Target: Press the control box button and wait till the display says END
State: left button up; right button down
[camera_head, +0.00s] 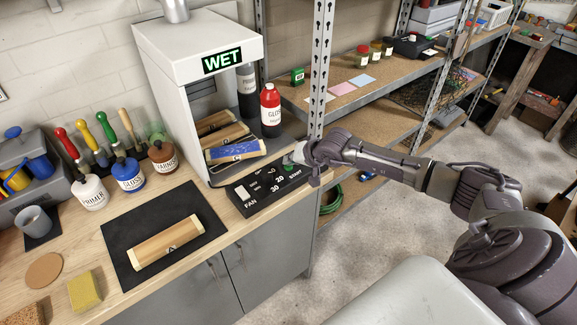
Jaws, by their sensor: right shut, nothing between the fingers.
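The control box (250,192) is a black panel on the bench, lettered FAN, 20, 30 and START, with a white switch (243,191). A green button (289,167) shows at its right end, by START. The display (217,60) on the white cabinet (150,55) reads WET in green. My right gripper (293,158) comes in from the right and is shut and empty. Its tips are at the button's end of the box, partly over the button; I cannot tell if they touch it. My left gripper is not in view.
A blue-topped wooden block (236,150) and other blocks sit in the cabinet. A red bottle (271,108) stands by its right side, near a metal shelf post (321,75). Another wooden block (166,244) lies on a black mat (125,255). Bottles and brushes stand left.

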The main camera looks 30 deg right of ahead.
jog(key=shift+f, duration=0.2)
jog(key=shift+r, duration=0.1)
dwell(0.4)
jog(key=shift+r, duration=0.75)
jog(key=shift+r+p, duration=1)
jog(key=shift+r, duration=1.55)
